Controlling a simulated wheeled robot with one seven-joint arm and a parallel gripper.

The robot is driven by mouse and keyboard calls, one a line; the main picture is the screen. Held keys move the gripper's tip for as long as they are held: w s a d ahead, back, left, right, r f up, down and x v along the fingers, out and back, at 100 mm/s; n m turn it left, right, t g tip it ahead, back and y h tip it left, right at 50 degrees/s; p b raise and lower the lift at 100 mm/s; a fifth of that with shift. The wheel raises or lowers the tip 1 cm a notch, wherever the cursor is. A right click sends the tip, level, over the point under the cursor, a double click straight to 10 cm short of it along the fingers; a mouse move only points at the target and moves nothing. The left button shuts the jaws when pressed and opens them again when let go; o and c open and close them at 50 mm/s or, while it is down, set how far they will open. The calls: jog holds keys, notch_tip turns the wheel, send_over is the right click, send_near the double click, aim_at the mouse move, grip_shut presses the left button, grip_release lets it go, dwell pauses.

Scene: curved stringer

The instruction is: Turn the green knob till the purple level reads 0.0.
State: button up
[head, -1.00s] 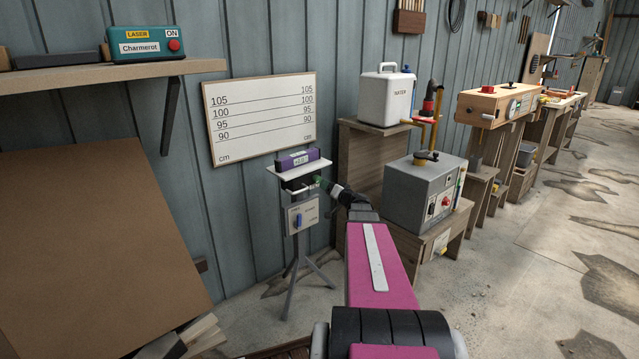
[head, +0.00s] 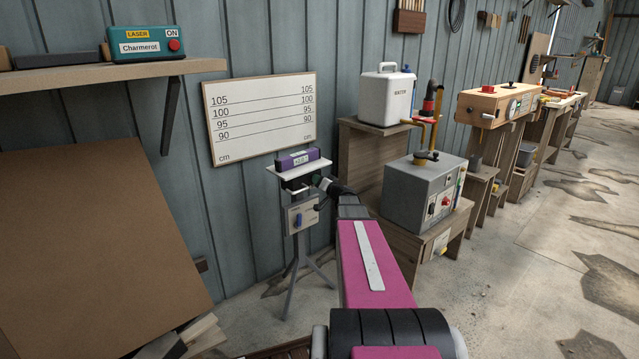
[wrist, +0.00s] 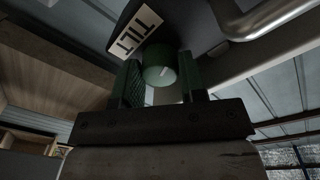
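The purple level (head: 297,159) lies on a white platform (head: 299,169) atop a grey tripod stand, slightly tilted in the head view. Its readout is too small to read. The green knob (wrist: 160,68) shows in the wrist view below a "TILT" label (wrist: 142,25), with a pale mark on its face. My gripper (wrist: 162,82) has one finger on each side of the knob, and a narrow gap seems to show on the right finger's side. In the head view my gripper (head: 322,184) is just below the platform and hides the knob.
A control box (head: 301,214) with a blue switch hangs on the stand below the platform. A grey machine (head: 425,195) on a wooden bench stands close to the right of my arm. A scale board (head: 262,115) is on the wall behind. A brown panel (head: 90,240) leans at left.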

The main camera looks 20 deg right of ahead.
jog(key=shift+m, duration=0.3)
jog(key=shift+d+r+m+g+y, duration=0.1)
jog(key=shift+m+g+y, duration=0.25)
jog(key=shift+m, duration=4.2)
jog(key=shift+d+m+g+y, duration=0.1)
jog(key=shift+m+g+y, duration=0.2)
jog(key=shift+m, duration=4.25)
jog(key=o, duration=0.9)
